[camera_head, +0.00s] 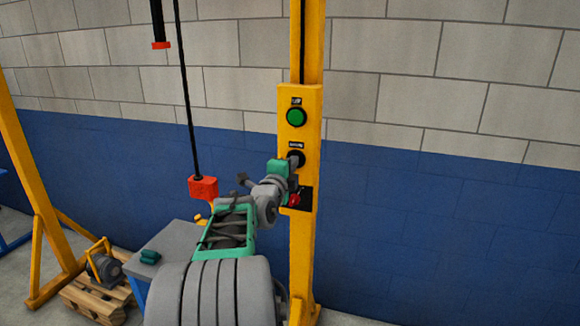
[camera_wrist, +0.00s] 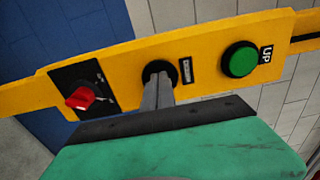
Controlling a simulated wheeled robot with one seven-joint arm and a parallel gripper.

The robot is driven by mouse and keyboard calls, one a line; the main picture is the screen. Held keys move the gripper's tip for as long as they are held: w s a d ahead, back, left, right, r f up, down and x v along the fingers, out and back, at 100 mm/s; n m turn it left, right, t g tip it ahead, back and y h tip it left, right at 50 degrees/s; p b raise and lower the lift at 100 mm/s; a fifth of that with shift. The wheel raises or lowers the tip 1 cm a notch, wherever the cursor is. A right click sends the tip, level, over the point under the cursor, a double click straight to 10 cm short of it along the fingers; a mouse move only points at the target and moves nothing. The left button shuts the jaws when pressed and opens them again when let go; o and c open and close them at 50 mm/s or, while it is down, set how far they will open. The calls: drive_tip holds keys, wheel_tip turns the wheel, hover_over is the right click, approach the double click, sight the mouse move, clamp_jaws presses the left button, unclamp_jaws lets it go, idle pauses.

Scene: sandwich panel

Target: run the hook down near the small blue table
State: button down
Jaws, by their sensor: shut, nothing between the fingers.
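The yellow control panel (camera_head: 298,100) stands upright on a yellow post. It carries a green button labelled UP (camera_head: 296,117), a black button (camera_head: 301,152) below it and a red rotary switch (camera_head: 295,200) at the bottom. My gripper (camera_head: 296,160) is shut and empty, its fingertips at the black button. In the wrist view the fingertips (camera_wrist: 157,82) cover much of that black button (camera_wrist: 158,67); I cannot tell whether it is pressed in. The red hook block (camera_head: 203,188) hangs on a dark cable, over the small table (camera_head: 182,236) with grey top and blue legs.
A green object (camera_head: 150,257) lies on the table top. A pallet (camera_head: 95,298) with a grey motor-like part (camera_head: 108,268) stands on the floor at left, by a yellow frame leg (camera_head: 40,150). A blue and grey wall is behind. My arm hides part of the table.

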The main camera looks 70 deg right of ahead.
drive_tip(key=shift+r, duration=0.5)
drive_tip(key=s+a+f+b, duration=0.1)
drive_tip(key=a+b, duration=0.6)
drive_tip(key=a, duration=0.7)
drive_tip(key=shift+b, duration=0.3)
drive_tip(key=shift+f, duration=0.1)
